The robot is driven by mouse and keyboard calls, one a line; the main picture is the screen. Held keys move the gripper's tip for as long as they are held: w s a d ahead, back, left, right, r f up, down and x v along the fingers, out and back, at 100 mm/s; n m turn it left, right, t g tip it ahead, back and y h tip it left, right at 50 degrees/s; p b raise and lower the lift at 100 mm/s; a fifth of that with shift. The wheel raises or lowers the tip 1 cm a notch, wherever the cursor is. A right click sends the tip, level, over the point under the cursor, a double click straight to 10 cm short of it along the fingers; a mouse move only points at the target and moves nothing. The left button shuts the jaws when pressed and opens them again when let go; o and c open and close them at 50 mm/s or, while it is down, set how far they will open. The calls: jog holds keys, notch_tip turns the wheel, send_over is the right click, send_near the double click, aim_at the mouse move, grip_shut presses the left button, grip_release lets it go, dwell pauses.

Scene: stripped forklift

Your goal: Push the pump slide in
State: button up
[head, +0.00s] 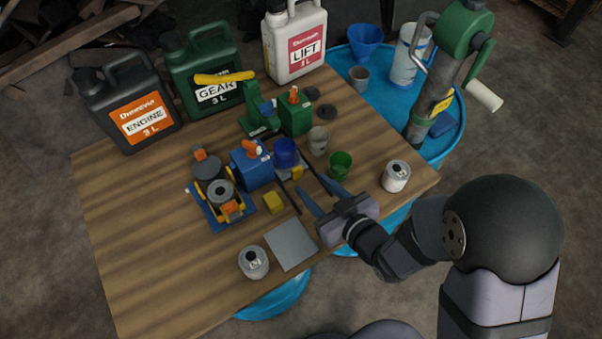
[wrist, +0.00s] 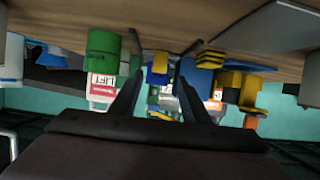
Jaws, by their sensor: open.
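What looks like the pump slide is a small carriage with a yellow block (head: 297,173) at its near end and a blue cup (head: 285,150) on it, between two thin dark rails (head: 317,170). The yellow end also shows between my fingers in the wrist view (wrist: 159,66). My gripper (head: 310,182) is open and empty, low over the table on the near side of the slide, its fingers pointing towards it. A gap seems to lie between fingertips and slide; contact cannot be told. A blue box (head: 252,168) with an orange top stands left of the slide.
The wooden table (head: 130,220) also bears a green cup (head: 340,165), a grey cup (head: 318,140), a loose yellow block (head: 273,202), a grey plate (head: 291,245), two white cans (head: 396,176) (head: 254,262) and a blue-based assembly (head: 220,198). Large jugs (head: 130,105) stand behind. The table's left front is clear.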

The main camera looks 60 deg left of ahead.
aim_at(298, 172)
jog(key=shift+p+x, duration=1.2)
jog(key=shift+x, duration=2.45)
jog(key=shift+d, duration=0.1)
grip_shut()
